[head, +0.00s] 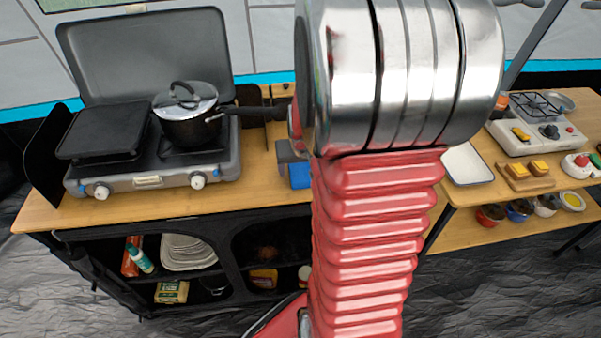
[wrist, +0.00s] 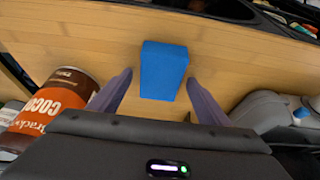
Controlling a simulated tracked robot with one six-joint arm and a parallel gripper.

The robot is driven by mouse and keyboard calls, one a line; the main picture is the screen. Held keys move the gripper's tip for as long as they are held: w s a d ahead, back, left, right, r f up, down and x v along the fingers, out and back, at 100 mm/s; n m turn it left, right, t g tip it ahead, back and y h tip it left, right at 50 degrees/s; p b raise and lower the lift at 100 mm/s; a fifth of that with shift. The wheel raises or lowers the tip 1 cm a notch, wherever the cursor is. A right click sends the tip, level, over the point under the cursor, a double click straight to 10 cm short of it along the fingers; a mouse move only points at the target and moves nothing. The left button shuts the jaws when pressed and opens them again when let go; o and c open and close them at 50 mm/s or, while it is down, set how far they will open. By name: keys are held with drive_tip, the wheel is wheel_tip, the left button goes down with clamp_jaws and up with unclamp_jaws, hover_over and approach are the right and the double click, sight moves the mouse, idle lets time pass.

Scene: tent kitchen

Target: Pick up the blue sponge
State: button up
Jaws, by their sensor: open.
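The blue sponge (wrist: 163,71) is a small blue block lying on the wooden counter in the wrist view. It also shows in the head view (head: 300,176), partly hidden behind my arm. My gripper (wrist: 158,92) is open in the wrist view, with one finger to the left of the sponge and one to the right. Gaps show between the sponge and both fingers. The sponge lies around and beyond the fingertips in the picture. In the head view, part of my gripper (head: 290,152) shows above the sponge, mostly hidden by my arm.
A brown and orange cocoa tin (wrist: 52,108) stands close to the left finger. The grey stove (head: 150,165) with a black pot (head: 190,125) is left of the sponge in the head view. Grey stove parts (wrist: 270,112) show right of the right finger.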

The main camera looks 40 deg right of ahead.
sight(300, 169)
drive_tip(key=shift+c, duration=0.3)
drive_tip(key=c, duration=1.2)
drive_tip(key=shift+o, duration=0.2)
wheel_tip(300, 169, up, 10)
drive_tip(key=shift+r, duration=0.25)
idle(0.4)
